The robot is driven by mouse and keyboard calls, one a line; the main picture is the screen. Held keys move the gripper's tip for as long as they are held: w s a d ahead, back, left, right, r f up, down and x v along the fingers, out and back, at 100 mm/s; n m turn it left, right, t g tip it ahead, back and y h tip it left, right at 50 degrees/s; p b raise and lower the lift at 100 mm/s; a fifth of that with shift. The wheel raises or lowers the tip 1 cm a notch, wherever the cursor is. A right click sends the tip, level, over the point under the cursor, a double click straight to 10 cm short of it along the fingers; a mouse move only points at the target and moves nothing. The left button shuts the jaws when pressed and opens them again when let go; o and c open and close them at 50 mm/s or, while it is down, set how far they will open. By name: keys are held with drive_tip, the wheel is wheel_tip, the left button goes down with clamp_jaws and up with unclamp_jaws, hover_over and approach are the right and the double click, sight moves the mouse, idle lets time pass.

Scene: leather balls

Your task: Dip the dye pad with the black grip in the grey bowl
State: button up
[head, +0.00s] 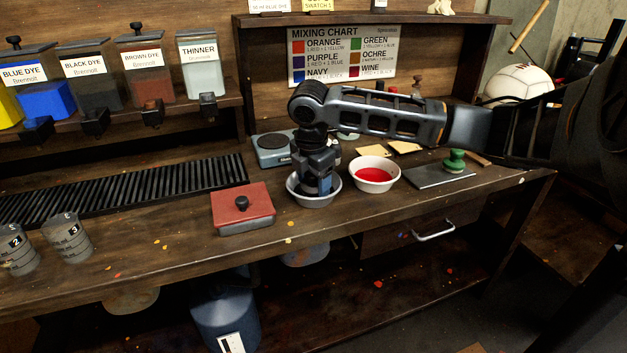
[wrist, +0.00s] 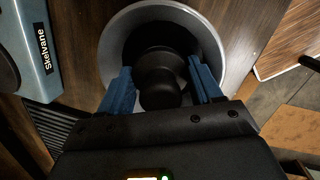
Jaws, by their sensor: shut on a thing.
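The grey bowl (head: 303,202) stands on the bench, left of a white bowl of red dye. It also shows in the wrist view (wrist: 215,50), with a dark inside. My gripper (head: 318,187) points down into the grey bowl. In the wrist view its blue fingers are shut on the black grip (wrist: 158,80) of the dye pad, one on each side. The pad's underside is hidden, so I cannot tell whether it touches the dye or the bowl's floor. The head view hides the pad behind my gripper and the bowl's rim.
The white bowl (head: 374,175) is close on the right. A pad with a green grip (head: 455,162) is on a dark slab farther right. A red-lidded box (head: 243,211) with a black knob is at the left. A grey scale (head: 273,150) stands behind. The front bench strip is mostly clear.

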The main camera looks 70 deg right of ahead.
drive_tip(key=shift+r, duration=0.1)
drive_tip(key=shift+r+p, duration=2.7)
drive_tip(key=shift+r, duration=0.5)
drive_tip(key=shift+r+p, duration=1.7)
drive_tip(key=shift+r, duration=0.3)
drive_tip(key=shift+s+f, duration=0.1)
